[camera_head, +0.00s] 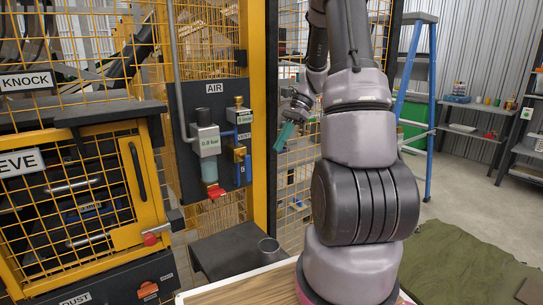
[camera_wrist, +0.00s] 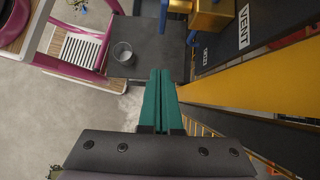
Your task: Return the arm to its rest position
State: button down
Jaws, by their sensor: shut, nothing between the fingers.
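My gripper (camera_head: 285,134) shows in the head view with teal fingers, in front of the yellow post and mesh, to the right of the air panel. My arm rises in the foreground and bends back down toward it. In the wrist view my gripper (camera_wrist: 161,73) has its two teal fingers side by side, shut, with nothing between them. The fingers point toward a dark shelf and are apart from the cup on it.
The yellow post (camera_head: 258,100) stands close beside my gripper. A blue ladder (camera_head: 433,110) and a green mat (camera_head: 460,265) are at the right. Grey floor there is open.

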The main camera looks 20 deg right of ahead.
jog(key=shift+v, duration=2.1)
jog(key=s+a+r+n+t+h, duration=0.2)
jog(key=s+a+r+n+t, duration=0.2)
jog(key=s+a+r+n, duration=0.2)
jog(key=s+a+r+n+t+h, duration=0.3)
jog(key=s+a+r, duration=0.4)
jog(key=s, duration=0.5)
notch_tip(320, 180, up, 3)
jog(key=n+t, duration=0.1)
jog(key=n, duration=0.1)
jog(key=shift+a+n+t, duration=0.3)
jog(key=shift+n, duration=0.1)
